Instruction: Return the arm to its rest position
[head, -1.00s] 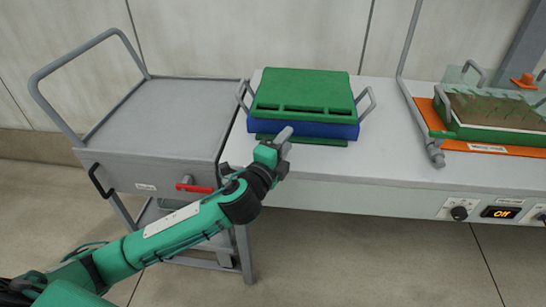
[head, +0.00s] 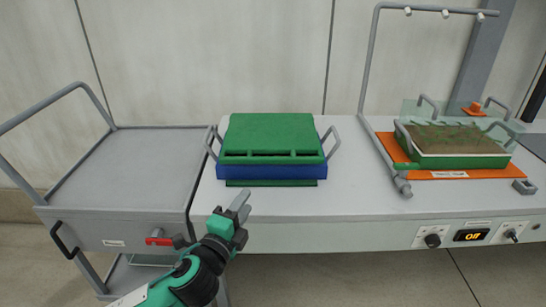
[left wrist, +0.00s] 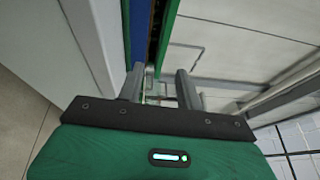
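My left gripper (head: 241,204) is at the front edge of the white bench (head: 370,205), in front of a stack of green and blue trays. In the left wrist view its two fingers (left wrist: 160,88) stand apart with nothing held between them. The forearm, green and black, comes up from the bottom of the head view. My right gripper is not in view.
The green lid (head: 270,133) sits on a blue tray (head: 272,172) with grey side handles. A grey cart (head: 130,170) with a red-handled latch stands at left. A planted green tray (head: 462,161) lies on an orange mat (head: 396,154) under a grey pipe frame. The display (head: 472,236) reads Off.

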